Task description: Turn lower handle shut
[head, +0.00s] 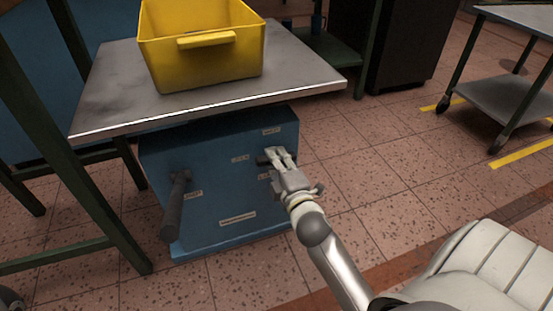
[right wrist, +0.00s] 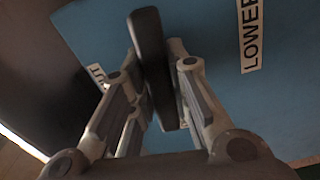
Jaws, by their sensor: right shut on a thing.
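A blue box (head: 225,200) with small white labels on its front stands below the steel tabletop. The lower handle (head: 262,159), a dark bar at the right of the box front, is mostly hidden by my right gripper (head: 280,157). In the right wrist view this dark handle (right wrist: 150,50) lies between the two fingers, which are shut on it. A label there reads "LOWER" (right wrist: 249,40); another, partly hidden, ends in "UT". A second dark grey handle (head: 174,210) at the left of the box front points down. My left gripper is not in view.
A yellow bin (head: 205,65) stands on the steel table (head: 110,90), whose edge overhangs the blue box. Green table legs (head: 95,170) stand at the left. The tiled floor right of the box is clear up to a grey cart (head: 515,98).

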